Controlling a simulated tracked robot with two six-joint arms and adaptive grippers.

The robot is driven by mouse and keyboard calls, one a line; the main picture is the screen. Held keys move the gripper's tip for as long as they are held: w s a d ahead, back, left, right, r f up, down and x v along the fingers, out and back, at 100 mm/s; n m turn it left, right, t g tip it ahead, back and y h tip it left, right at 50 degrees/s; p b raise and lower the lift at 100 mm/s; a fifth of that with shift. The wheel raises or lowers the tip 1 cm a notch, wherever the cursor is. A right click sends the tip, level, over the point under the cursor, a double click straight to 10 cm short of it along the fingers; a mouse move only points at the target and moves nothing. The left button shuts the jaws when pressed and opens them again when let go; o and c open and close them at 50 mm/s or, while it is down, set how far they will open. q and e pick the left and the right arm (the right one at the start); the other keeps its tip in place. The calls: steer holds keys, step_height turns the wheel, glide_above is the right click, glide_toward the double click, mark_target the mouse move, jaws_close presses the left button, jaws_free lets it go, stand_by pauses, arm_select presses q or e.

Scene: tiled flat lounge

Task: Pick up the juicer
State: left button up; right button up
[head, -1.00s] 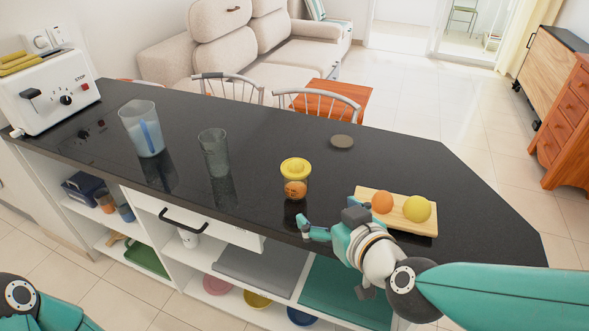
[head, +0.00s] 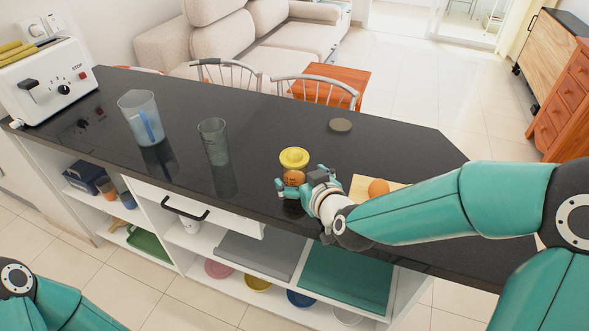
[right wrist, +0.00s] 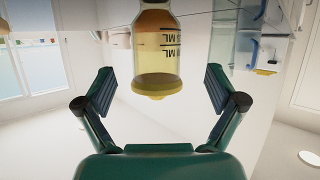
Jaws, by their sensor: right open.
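The juicer (head: 294,157), a clear jar with a yellow top and an orange-brown lower part, stands upright on the dark counter (head: 255,215). My right gripper (head: 291,189) is open at the juicer's near side, low beside its body, and partly hides it. In the right wrist view the juicer (right wrist: 157,52) appears upside down with black markings, centred ahead of the two spread fingers (right wrist: 160,90). A gap shows on each side of it. My left arm shows only at the lower left, and its gripper is out of view.
A measuring jug (head: 141,117) and a glass (head: 213,142) stand left of the juicer. A board (head: 361,186) with an orange fruit (head: 378,188) lies to the right, partly behind my right arm. A dark disc (head: 340,125) lies behind. A toaster (head: 48,82) is at far left.

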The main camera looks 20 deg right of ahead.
steer(key=x, duration=0.3)
steer(key=p+x, duration=0.1)
steer(key=x, duration=0.1)
steer(key=shift+w+d+r, duration=0.15)
steer(key=shift+d+r, duration=0.05)
steer(key=c, duration=1.4)
steer(key=shift+r, duration=0.1)
